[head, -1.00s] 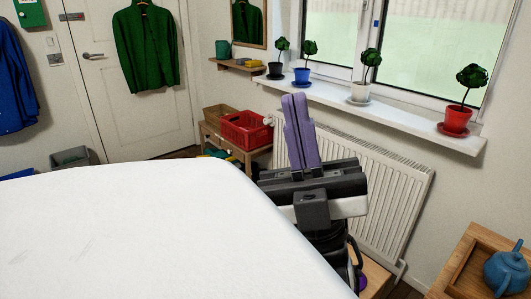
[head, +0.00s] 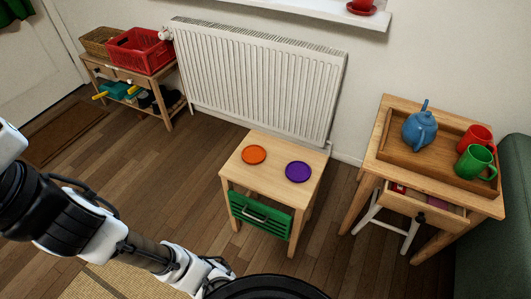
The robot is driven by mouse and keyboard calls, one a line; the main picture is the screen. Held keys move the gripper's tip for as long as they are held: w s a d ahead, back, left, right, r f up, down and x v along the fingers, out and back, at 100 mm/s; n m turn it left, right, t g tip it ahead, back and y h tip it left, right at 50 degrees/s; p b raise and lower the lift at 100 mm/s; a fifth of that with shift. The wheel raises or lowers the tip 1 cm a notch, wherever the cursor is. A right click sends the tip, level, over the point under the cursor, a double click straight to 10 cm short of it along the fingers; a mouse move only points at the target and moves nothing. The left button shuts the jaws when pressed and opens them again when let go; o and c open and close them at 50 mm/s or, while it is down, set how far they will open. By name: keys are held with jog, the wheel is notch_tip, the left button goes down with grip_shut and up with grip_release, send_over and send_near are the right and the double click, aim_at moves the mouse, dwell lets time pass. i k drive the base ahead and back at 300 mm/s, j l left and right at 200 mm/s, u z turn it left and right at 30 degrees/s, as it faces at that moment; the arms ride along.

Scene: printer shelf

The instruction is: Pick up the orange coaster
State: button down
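The orange coaster (head: 254,155) is a flat round disc lying on the left part of the top of a small wooden table (head: 262,182). The table has a green drawer front (head: 260,218). A purple coaster (head: 298,172) lies to its right on the same top, apart from it. Nothing covers the orange coaster. My arm reaches in from the lower left, but my gripper is not in view, so I cannot see its fingers.
A taller wooden table (head: 374,172) at right has an open drawer and a wooden tray (head: 400,158) with a blue teapot (head: 419,128), a red mug (head: 476,140) and a green mug (head: 475,162). A radiator (head: 258,85) stands behind. A bench at left carries a red crate (head: 140,50).

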aim_at(253, 154)
jog(key=u, duration=0.15)
jog(key=i+j+z, duration=0.95)
jog(key=k+l, duration=0.05)
